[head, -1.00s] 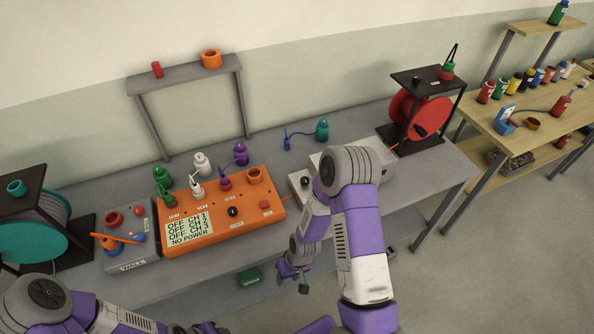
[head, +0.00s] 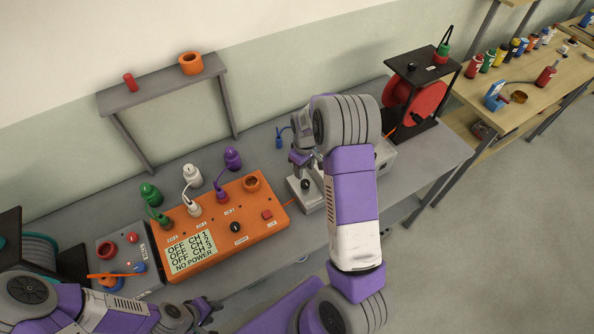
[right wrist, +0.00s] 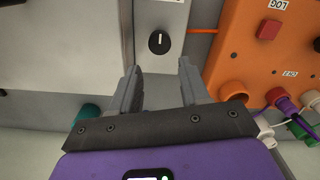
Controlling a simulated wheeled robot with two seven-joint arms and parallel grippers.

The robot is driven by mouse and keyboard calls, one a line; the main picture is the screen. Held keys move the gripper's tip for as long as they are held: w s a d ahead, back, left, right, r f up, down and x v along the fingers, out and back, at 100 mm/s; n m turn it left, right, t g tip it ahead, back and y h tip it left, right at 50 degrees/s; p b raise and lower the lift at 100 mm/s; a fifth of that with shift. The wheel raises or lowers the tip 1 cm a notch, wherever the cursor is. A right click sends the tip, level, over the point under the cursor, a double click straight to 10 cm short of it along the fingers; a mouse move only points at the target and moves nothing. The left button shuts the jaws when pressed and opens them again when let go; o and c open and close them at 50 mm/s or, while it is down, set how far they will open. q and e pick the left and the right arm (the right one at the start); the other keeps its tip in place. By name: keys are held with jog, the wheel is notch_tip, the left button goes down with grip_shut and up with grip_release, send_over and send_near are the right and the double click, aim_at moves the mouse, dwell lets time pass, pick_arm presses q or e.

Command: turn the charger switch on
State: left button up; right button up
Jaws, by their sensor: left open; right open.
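An orange box (head: 215,246) stands on the bench; its screen reads OFF for several channels and NO POWER. It has a black knob (head: 235,227) and a red button (head: 267,214). An orange cable joins it to a pale grey box (head: 311,199) on its right, with another black knob (head: 305,184), seen in the right wrist view (right wrist: 158,42) with its white mark upright in the picture. Which one is the charger switch is not labelled legibly. My right gripper (right wrist: 160,82) is open and empty, short of the grey box's knob. My left gripper (head: 211,307) is open and empty near the bench's front.
A small shelf (head: 165,85) is at the back. A black stand with a red reel (head: 400,92) is to the right.

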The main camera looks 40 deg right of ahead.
aim_at(306, 182)
jog(key=f, duration=0.4)
jog(key=s+f, duration=0.1)
jog(key=f, duration=0.2)
jog(key=shift+c, duration=0.2)
jog(key=c, duration=0.7)
